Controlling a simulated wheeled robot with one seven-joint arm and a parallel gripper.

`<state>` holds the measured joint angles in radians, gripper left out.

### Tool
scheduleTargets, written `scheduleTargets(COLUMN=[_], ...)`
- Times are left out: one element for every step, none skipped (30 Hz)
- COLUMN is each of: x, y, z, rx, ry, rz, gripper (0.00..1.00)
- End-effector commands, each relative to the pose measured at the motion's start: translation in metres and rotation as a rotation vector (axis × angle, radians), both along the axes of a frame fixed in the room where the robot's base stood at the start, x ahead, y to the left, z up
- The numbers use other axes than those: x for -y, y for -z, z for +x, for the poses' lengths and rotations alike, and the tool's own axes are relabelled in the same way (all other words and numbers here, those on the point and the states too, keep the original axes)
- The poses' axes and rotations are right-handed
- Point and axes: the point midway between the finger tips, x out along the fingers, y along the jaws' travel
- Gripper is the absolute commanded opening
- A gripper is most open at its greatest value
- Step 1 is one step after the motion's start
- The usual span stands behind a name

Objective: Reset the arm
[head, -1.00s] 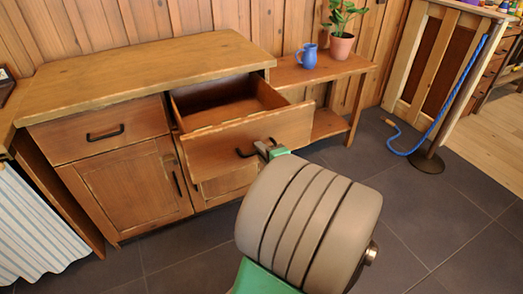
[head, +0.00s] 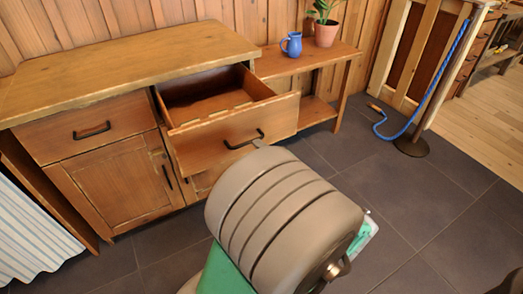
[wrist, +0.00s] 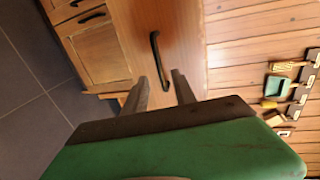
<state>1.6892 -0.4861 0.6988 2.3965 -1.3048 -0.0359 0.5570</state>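The wooden drawer (head: 235,135) of the cabinet stands pulled out and looks empty inside. In the head view my arm's thick grooved link hides the gripper.
The cabinet (head: 110,75) has a closed drawer and door at left. A low side table (head: 315,60) holds a blue jug (head: 291,45) and a potted plant (head: 326,33). A blue rope (head: 440,85) hangs at a stand at right. The dark floor (head: 430,215) at right is clear.

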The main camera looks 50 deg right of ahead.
Motion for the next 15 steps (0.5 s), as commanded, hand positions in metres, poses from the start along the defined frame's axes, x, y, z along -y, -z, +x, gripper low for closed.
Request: scheduleTargets(x=[-0.0005,-0.0016,-0.0022,-0.0025,-0.0026,-0.0027,-0.0028,-0.0028,-0.0028,-0.0027,-0.0027,-0.0027,-0.0027,-0.0029,-0.0044], y=[-0.0017,-0.0018,-0.0019,-0.0018,-0.0016,-0.0015,-0.0014,-0.0013,-0.0013,-0.0013,-0.0013,-0.0013,-0.0013,-0.0014,-0.0029], z=[-0.004,-0.005,-0.0061,-0.0066,-0.0068,-0.0067,-0.0066,-0.0066,-0.0064,-0.0065,-0.0064,-0.0064,-0.0064,-0.0062,-0.0048], rx=[0.0,0.001,0.001,0.002,0.002,0.001,0.001,0.001,0.001,0.001,0.001,0.001,0.001,0.001,-0.005], ry=[0.003,0.001,0.0,0.0,0.0,-0.001,-0.001,-0.001,-0.001,-0.001,-0.001,-0.001,-0.001,-0.002,-0.009], rz=[0.0,0.0,0.001,0.0,0.0,0.001,0.0,0.0,0.0,0.0,0.0,0.0,0.0,0.0,-0.003], gripper=[0.32,0.32,0.32,0.32,0.32,0.32,0.32,0.32,0.32,0.32,0.32,0.32,0.32,0.32,0.32])
